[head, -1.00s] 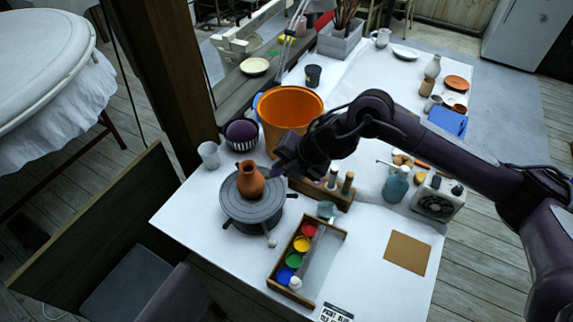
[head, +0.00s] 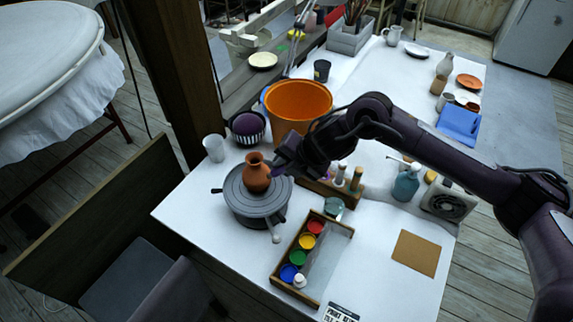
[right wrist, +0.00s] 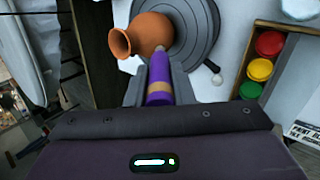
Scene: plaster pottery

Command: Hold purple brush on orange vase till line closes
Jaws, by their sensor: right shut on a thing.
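The orange vase (head: 257,174) stands upright on the grey turntable (head: 240,203) near the left end of the white table. In the right wrist view the vase (right wrist: 150,34) shows its open mouth toward the left. My right gripper (head: 284,168) is just right of the vase. It is shut on the purple brush (right wrist: 159,80), which has a tan band. The brush tip points at the vase's side and appears to touch it or nearly so. I see no painted line on the visible side of the vase. My left gripper is not in view.
A paint box (head: 309,258) with red, yellow, green and blue pots lies in front. An orange bucket (head: 297,101) stands behind my right gripper.

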